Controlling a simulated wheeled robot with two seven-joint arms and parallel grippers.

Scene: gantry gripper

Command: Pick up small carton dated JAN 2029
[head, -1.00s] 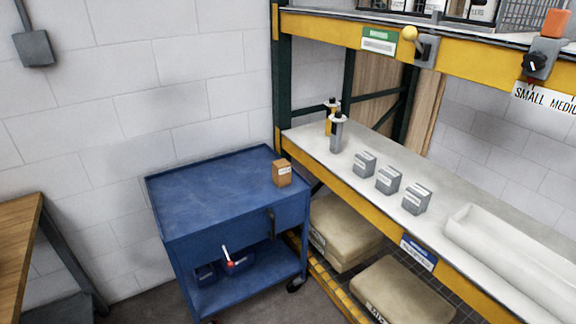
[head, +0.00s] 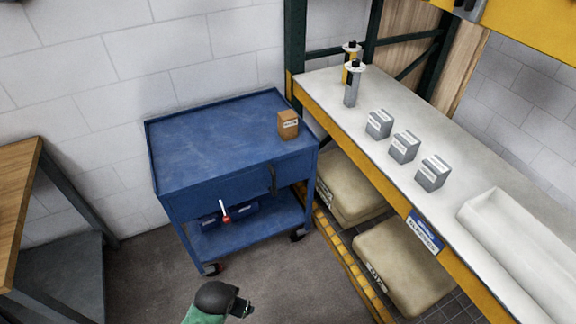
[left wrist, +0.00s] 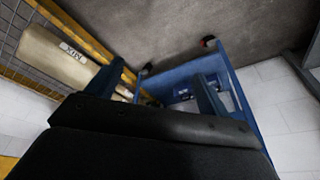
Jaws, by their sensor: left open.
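Three small grey cartons stand in a row on the pale shelf: one nearest the bottles (head: 379,124), a middle one (head: 404,147) and one nearest the white tray (head: 433,173). A small brown carton (head: 288,125) stands on the right side of the blue cart's top. All have pale labels, but the dates are too small to read. My left gripper (head: 243,306) is low in front of the cart, apart from every carton. In the left wrist view its two fingers (left wrist: 160,88) are spread with nothing held between them. My right gripper is not in view.
The blue cart (head: 215,145) has a mostly bare top and a lower shelf with blue bins. The yellow-edged shelf (head: 455,205) also holds two bottles (head: 352,85) and a white tray (head: 520,245). Beige packages (head: 400,265) lie below. A wooden table (head: 18,195) stands left.

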